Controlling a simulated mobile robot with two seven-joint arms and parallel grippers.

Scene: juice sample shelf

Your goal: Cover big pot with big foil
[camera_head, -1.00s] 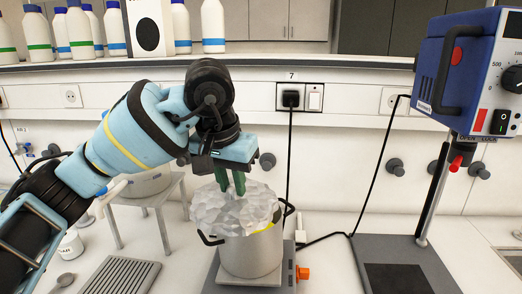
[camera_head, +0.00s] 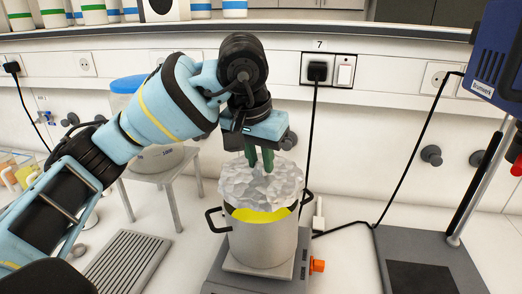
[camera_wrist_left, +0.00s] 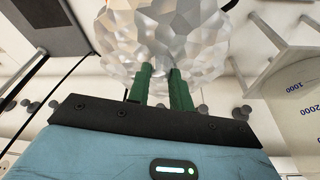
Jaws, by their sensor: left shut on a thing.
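The big pot (camera_head: 262,247) is a steel pot with black side handles, standing on a hot plate, with yellow liquid (camera_head: 262,215) showing at its front opening. The big foil (camera_head: 262,184) is a crumpled silvery sheet over the back part of the pot's mouth. My left gripper (camera_head: 261,163) points down with its green fingers shut on the foil. In the left wrist view the foil (camera_wrist_left: 165,35) spreads beyond the fingertips. Whether the foil touches the rim is hard to tell. My right gripper is not in view.
The hot plate (camera_head: 225,282) carries the pot. A stool (camera_head: 172,178) with a large blue-lidded container (camera_head: 160,157) stands behind my left arm. A grey stand base (camera_head: 425,262) is at right. A black cable (camera_head: 352,224) runs between. A ribbed grey tray (camera_head: 128,262) lies front left.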

